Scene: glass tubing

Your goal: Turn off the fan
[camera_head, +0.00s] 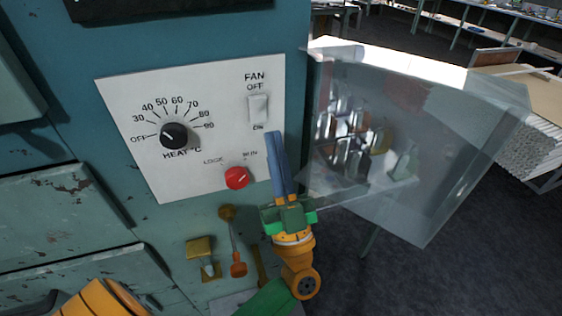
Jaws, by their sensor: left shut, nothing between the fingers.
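The fan switch (258,108) is a small white rocker on a white control panel (130,105), with OFF printed above it and ON below. I cannot tell which way the rocker is tipped. My left gripper (273,137) has blue fingers, shut and empty, pointing up. In the picture, its tips show just below and right of the switch, beside the ON label. A small gap separates them from the switch in the picture; the depth between them is unclear. My right gripper is not in view.
A black heat knob (174,136) and a red lock knob (236,178) share the panel. Below are a lever with an orange end (238,268) and a brass fitting (200,247). A transparent box with glassware (440,190) stands close on the right.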

